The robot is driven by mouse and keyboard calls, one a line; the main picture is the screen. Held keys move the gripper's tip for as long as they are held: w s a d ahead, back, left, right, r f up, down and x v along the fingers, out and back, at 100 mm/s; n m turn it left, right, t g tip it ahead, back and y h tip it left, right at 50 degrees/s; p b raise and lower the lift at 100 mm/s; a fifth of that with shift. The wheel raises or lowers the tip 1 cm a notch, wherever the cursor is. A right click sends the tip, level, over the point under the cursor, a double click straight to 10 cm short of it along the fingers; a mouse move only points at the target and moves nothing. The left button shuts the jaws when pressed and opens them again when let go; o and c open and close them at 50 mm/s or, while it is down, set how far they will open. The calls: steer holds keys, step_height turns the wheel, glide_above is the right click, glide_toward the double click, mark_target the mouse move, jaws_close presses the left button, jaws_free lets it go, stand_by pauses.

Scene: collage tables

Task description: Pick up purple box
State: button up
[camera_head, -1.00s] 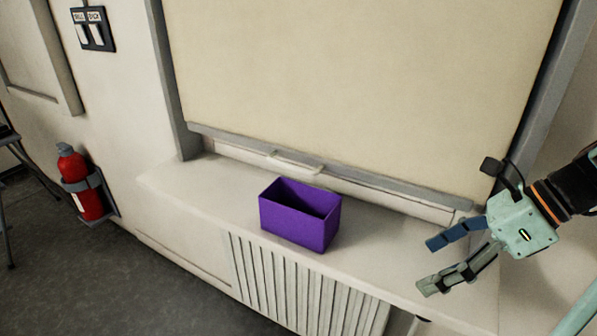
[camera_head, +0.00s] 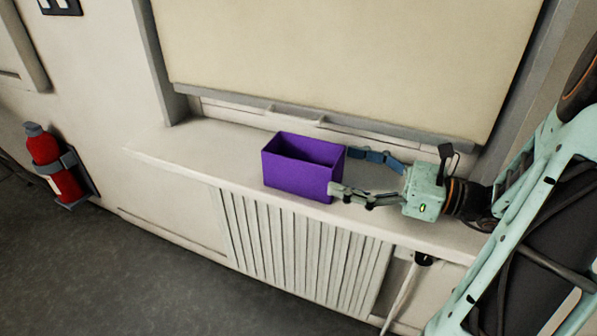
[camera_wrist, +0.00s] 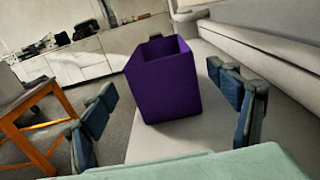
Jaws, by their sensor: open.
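The purple box (camera_head: 300,178) is open-topped and stands upright on the white sill under the window. It also shows in the wrist view (camera_wrist: 165,88), ahead and between my gripper's fingers. My gripper (camera_head: 342,172) is open, at the right end of the box in the head view. Its blue finger is at the far side of the box's right end and its grey-green finger at the near corner. Whether either finger touches the box I cannot tell. The inside bottom of the box is hidden.
The white sill (camera_head: 165,146) is clear left of the box. A window with a pale blind (camera_head: 350,60) rises behind it. A slatted vent (camera_head: 300,250) is below. A red fire extinguisher (camera_head: 52,165) hangs at the left. An orange-legged table (camera_wrist: 62,105) shows in the wrist view.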

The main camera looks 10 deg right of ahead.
mark_target(311, 158)
steer(key=b+x, duration=0.1)
steer(key=x, duration=0.6)
steer(key=shift+w+a, duration=0.25)
steer(key=shift+w, duration=0.1)
steer(key=shift+c, duration=0.3)
steer(key=c, duration=1.2)
steer(key=shift+r, duration=0.15)
